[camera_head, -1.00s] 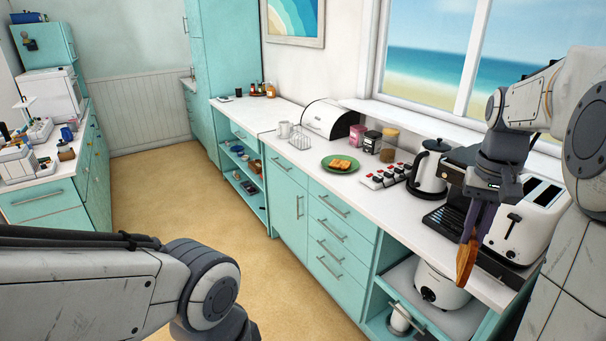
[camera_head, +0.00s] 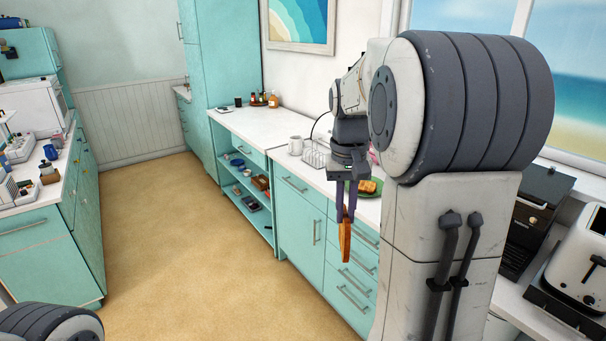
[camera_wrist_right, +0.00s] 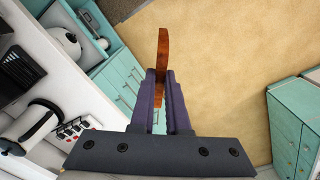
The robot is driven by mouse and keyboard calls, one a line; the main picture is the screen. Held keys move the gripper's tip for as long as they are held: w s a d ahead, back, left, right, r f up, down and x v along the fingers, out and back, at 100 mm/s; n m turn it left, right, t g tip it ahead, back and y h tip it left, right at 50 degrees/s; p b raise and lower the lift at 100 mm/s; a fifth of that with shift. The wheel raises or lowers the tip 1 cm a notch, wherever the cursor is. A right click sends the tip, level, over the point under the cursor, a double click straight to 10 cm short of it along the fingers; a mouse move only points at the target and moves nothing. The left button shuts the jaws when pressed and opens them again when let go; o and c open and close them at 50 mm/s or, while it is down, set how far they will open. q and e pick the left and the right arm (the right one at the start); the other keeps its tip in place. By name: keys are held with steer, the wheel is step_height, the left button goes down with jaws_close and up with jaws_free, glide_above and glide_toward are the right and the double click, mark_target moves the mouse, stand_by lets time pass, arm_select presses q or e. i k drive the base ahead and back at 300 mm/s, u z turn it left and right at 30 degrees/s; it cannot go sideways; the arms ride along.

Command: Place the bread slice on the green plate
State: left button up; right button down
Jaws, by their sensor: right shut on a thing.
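My right gripper (camera_head: 346,212) is shut on a brown bread slice (camera_head: 345,240), which hangs upright below the fingertips in front of the counter drawers. The slice also shows edge-on between the fingers in the right wrist view (camera_wrist_right: 163,55). The green plate (camera_head: 372,194) lies on the white counter behind the right arm, with toasted bread (camera_head: 366,186) on it. My right arm hides much of the plate. The left gripper is out of view; only a part of my left arm shows at the lower left.
A white mug (camera_head: 295,145) and a wire rack (camera_head: 316,155) stand on the counter left of the plate. A white toaster (camera_head: 585,255) and a black coffee machine (camera_head: 535,215) are at the right. The floor (camera_head: 190,240) is clear at the left.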

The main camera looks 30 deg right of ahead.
mark_target(360, 191)
steer(key=u, duration=0.25)
steer(key=i, duration=1.65)
steer(key=z, duration=0.7)
steer(key=i, duration=1.3)
steer(key=z, duration=1.25)
steer(key=i, duration=0.35)
steer(key=z, duration=0.1)
